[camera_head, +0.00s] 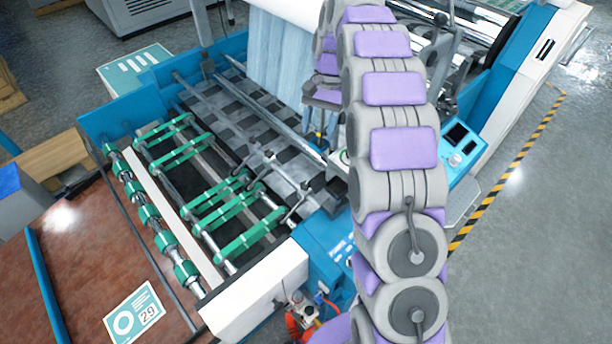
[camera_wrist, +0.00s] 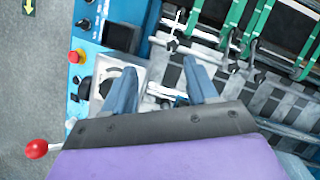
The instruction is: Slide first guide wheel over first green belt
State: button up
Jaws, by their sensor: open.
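Several green belts (camera_head: 215,205) run across the rollers of the machine's feed table in the head view. They also show at the upper right of the wrist view (camera_wrist: 258,22). Small guide wheels on metal arms (camera_head: 268,160) sit on a rod beside the belts. One such arm (camera_wrist: 174,38) shows near the top middle of the wrist view, ahead of my gripper. I cannot tell which wheel or belt is the first. My gripper (camera_wrist: 159,66) is open, with two blue fingers apart and nothing held between them. In the head view my gripper cannot be made out clearly.
A control panel (camera_head: 459,143) stands right of my arm; in the wrist view a red button (camera_wrist: 76,57) and a red knob lever (camera_wrist: 37,149) are at the left. Metal bars and dark slats (camera_head: 235,110) fill the table behind the belts.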

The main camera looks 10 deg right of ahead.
jog(key=w+f+m, duration=0.1)
jog(key=w+f, duration=0.3)
jog(key=w, duration=0.1)
jog(key=b, duration=0.8)
send_near(305, 183)
jog(key=b+x, duration=0.1)
jog(key=x, duration=0.7)
jog(key=shift+s+f, duration=0.1)
jog(key=shift+f, duration=0.05)
grip_shut()
dwell(0.4)
